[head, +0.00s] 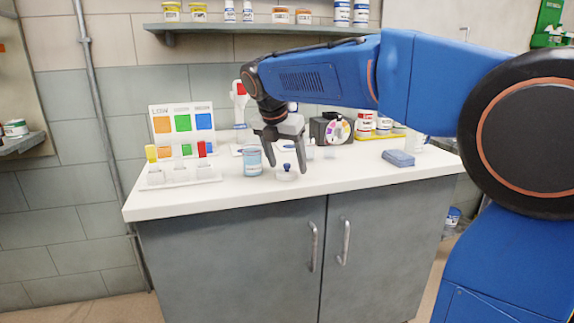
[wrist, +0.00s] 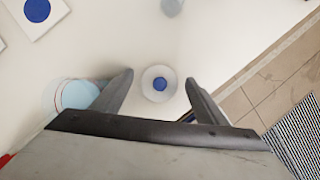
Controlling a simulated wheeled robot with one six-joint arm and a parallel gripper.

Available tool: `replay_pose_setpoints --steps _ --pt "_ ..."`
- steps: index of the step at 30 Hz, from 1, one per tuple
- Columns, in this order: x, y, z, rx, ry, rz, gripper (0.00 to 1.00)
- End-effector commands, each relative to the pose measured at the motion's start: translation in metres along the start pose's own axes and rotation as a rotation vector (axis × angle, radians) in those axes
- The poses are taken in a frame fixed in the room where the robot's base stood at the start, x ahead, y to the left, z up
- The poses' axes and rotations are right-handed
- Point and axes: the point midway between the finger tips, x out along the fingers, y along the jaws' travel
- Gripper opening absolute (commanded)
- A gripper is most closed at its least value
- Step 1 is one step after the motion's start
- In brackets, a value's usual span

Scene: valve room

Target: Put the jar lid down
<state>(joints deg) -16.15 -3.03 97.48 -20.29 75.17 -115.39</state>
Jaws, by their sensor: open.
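The jar lid (head: 286,175), a pale round disc with a blue knob, rests on the white counter near its front edge. In the wrist view the lid (wrist: 148,87) lies between my fingertips. My gripper (head: 288,171) is open, pointing down, with one finger on each side of the lid; the fingers look apart from it. A jar of light blue liquid (head: 252,164) stands just left of my gripper. In the wrist view this jar (wrist: 76,94) is partly hidden by my left finger.
A white rack with yellow and red topped pieces (head: 180,176) stands at the left, before a colour chart (head: 182,122). A blue block (head: 398,159) lies at the right. The counter's front edge is close to the lid. Free counter lies between lid and blue block.

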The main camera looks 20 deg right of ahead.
Motion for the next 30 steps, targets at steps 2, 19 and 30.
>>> replay_pose_setpoints --steps 2,19,30 --pt "-0.013 0.001 0.0 -0.001 -0.001 0.002 0.67" --pt "-0.104 0.0 0.0 -0.001 0.0 0.001 0.67" --pt "-0.11 -0.005 -0.001 0.026 0.002 0.003 0.67"
